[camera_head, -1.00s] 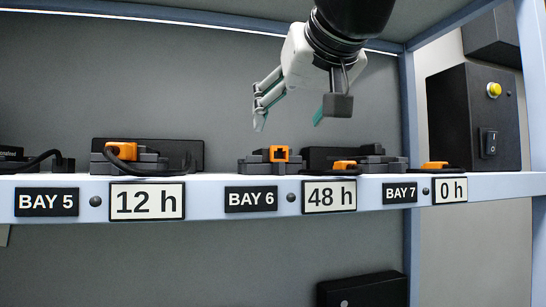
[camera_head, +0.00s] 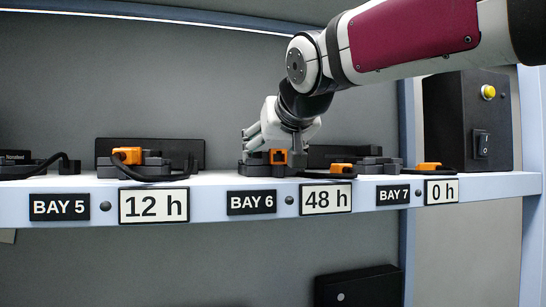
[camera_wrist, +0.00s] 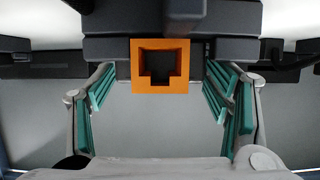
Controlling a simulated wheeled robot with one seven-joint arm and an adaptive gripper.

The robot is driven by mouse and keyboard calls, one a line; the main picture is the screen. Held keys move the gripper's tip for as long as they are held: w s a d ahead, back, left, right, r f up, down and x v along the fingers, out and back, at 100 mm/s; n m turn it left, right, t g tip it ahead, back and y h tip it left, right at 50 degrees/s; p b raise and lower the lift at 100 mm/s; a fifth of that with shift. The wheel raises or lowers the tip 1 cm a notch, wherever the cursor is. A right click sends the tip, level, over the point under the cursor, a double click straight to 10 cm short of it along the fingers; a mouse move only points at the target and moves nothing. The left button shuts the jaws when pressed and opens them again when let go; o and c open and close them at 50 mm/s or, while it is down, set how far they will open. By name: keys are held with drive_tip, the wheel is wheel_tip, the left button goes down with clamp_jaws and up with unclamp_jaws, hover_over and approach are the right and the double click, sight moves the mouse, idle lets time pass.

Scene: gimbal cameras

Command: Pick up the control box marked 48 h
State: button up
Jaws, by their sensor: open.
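The Bay 6 control box (camera_head: 256,168) is a low dark-grey box with an orange square socket on its front. It sits on the shelf behind the 48 h label (camera_head: 326,199) and the BAY 6 label (camera_head: 251,203). My gripper (camera_head: 276,147) is down at this box, its fingers open. In the wrist view the dark box (camera_wrist: 120,21) fills the top middle, with its orange socket facing me. The green-padded fingers of my gripper (camera_wrist: 160,92) stand left and right of the socket. I cannot tell whether they touch the box.
The shelf edge (camera_head: 80,207) runs across below. The Bay 5 box (camera_head: 150,165) with an orange plug and cable stands left. An orange plug (camera_head: 341,168) and dark parts lie close right. A tall black box (camera_head: 462,125) with a yellow button stands at far right.

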drive_tip(key=c, duration=1.3)
drive_tip(key=shift+c, duration=0.2)
drive_tip(key=shift+r, duration=0.15)
